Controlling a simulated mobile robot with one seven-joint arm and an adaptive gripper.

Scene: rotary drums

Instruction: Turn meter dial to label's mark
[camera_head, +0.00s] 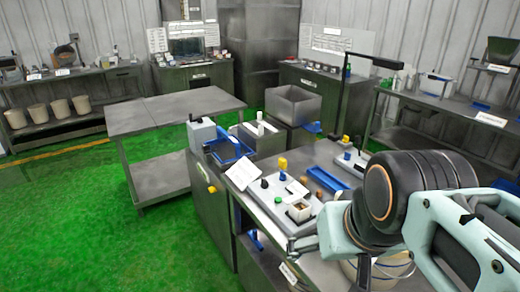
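A light grey panel (262,197) lies on the metal workbench in front of my arm. On it stand a yellow knob (282,163), small dark knobs (265,184), a white label (297,188) and a small square unit with a brownish inside (299,209). I cannot tell which of these is the meter dial, and no mark on the label is readable. My gripper (298,243) is at the near edge of the panel, just below the square unit. It is small and partly hidden by my wrist, so its opening is unclear. I see nothing held in it.
A tilted white card (243,173) stands at the panel's left. A blue tray (327,179) lies behind the panel, and a dark upright post (345,105) rises farther back. A blue-framed holder (229,149) sits at the bench's far left. An empty metal table (172,108) stands beyond; green floor is clear at left.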

